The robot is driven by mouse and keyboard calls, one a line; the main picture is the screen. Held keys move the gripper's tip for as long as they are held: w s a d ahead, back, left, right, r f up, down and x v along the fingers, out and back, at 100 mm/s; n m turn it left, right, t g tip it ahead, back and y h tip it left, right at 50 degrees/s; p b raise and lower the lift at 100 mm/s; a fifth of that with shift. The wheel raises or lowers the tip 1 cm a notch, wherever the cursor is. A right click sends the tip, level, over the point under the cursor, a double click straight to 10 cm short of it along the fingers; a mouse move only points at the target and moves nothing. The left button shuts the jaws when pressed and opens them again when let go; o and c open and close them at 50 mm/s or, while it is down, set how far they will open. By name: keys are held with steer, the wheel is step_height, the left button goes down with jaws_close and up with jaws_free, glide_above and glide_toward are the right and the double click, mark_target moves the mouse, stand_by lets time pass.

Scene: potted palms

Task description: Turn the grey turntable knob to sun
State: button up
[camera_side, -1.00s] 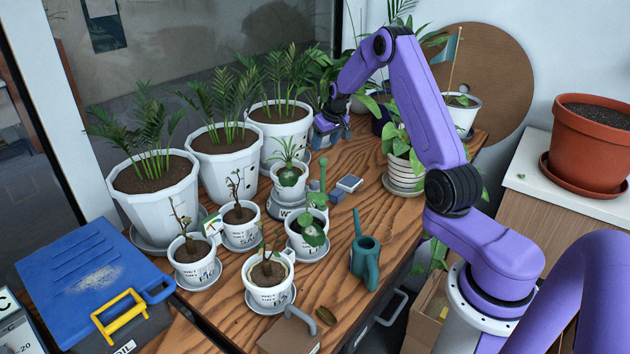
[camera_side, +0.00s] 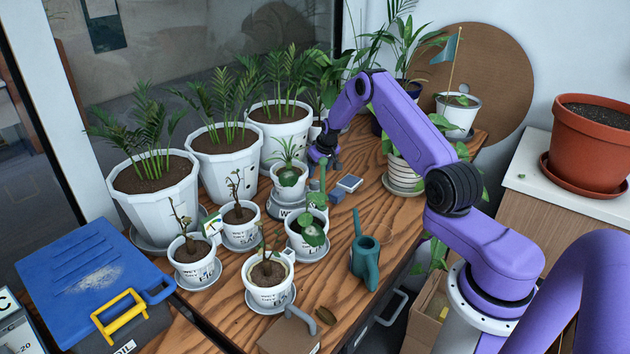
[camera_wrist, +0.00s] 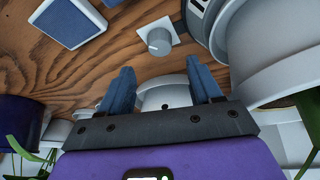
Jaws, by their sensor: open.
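The grey turntable knob (camera_wrist: 158,40) shows in the wrist view as a round dial with a light mark, on a small white square plate on the wooden table. It lies beyond my fingertips, between their lines, and nothing touches it. My gripper (camera_wrist: 160,68) is open, with its two blue fingers apart and empty. In the side view my gripper (camera_side: 325,162) is low over the back of the table, beside the white pots. I cannot make out the knob in that view, and I cannot read any sun mark.
A blue-topped box (camera_wrist: 68,20) lies left of the knob in the wrist view. A pale round pot or saucer edge (camera_wrist: 205,20) is close on the right. In the side view, potted palms (camera_side: 228,165) stand left of my gripper, and a green watering can (camera_side: 365,262) stands nearer the front.

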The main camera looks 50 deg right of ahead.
mark_target(314, 182)
steer(key=shift+x, duration=3.5)
steer(key=c, duration=1)
steer(key=shift+c, duration=0.2)
steer(key=shift+m+h, duration=0.3)
steer(key=shift+m, duration=0.5)
steer(key=o, duration=1)
steer(key=shift+o, duration=0.2)
steer(key=shift+r, duration=0.1)
steer(key=v, duration=1.7)
steer(key=shift+r, duration=0.15)
